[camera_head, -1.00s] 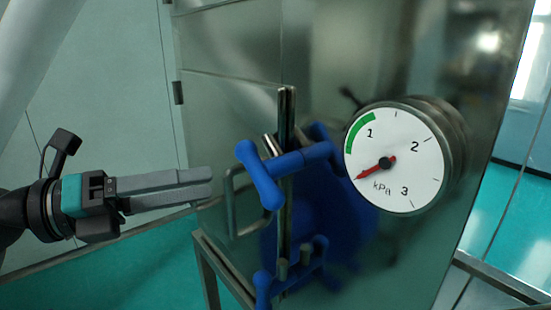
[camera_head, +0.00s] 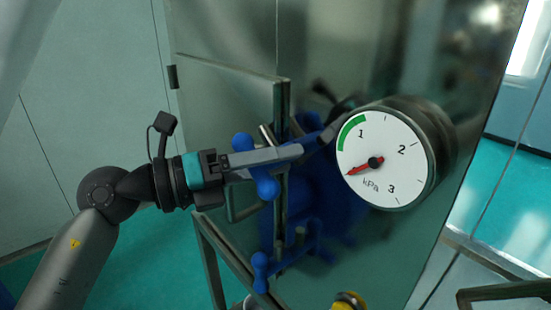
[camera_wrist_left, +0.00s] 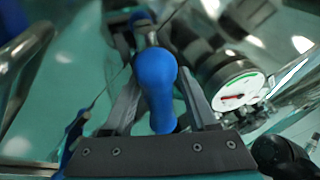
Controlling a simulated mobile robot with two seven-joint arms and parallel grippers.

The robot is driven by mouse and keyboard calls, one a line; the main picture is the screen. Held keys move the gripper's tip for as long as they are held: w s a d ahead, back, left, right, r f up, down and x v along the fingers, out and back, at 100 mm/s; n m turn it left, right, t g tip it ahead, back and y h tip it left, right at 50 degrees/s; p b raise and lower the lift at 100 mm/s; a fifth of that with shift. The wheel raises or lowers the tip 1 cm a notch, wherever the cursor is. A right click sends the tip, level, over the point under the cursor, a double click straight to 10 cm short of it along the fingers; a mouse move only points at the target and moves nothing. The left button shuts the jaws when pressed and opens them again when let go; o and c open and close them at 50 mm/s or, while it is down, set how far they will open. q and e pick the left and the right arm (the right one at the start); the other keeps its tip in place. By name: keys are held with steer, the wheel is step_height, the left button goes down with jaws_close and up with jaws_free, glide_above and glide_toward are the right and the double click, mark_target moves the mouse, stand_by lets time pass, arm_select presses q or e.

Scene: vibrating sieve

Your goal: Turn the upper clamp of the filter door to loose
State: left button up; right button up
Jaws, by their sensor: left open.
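The upper clamp (camera_head: 268,188) of the filter door is a blue T-shaped handle at the door's edge. My left gripper (camera_head: 298,152) reaches it from the left, with its fingers crossing over the handle and hiding its middle. In the left wrist view the blue handle (camera_wrist_left: 155,80) stands between the two open fingers, one on each side. I cannot tell whether either finger touches it. The filter door (camera_head: 225,95) is a grey metal panel, and looks closed. My right gripper is not in view.
A lower blue clamp (camera_head: 261,268) sits below on the same door edge. A round pressure gauge (camera_head: 380,160) juts out close to the right of the fingertips, its red needle at the low end. A metal door handle (camera_head: 232,208) is just below my gripper.

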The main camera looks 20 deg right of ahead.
arm_select(q)
jaws_close()
steer(key=shift+r, duration=0.1)
steer(key=shift+m, duration=0.3)
steer(key=shift+w+f+m+t+y+b, duration=0.2)
steer(key=shift+m+y+b, duration=0.3)
steer(key=shift+m+b, duration=0.8)
steer(key=shift+s+f+m+t+y+b, duration=0.15)
steer(key=shift+m+t+y+b, duration=0.3)
steer(key=shift+m+b, duration=0.85)
steer(key=shift+w+f+m+t+y+b, duration=0.15)
steer(key=shift+m+y+b, duration=0.4)
steer(key=shift+m+b, duration=0.75)
steer(key=shift+s+r+m, duration=0.1)
steer(key=shift+m, duration=0.2)
jaws_free()
steer(key=shift+s, duration=0.1)
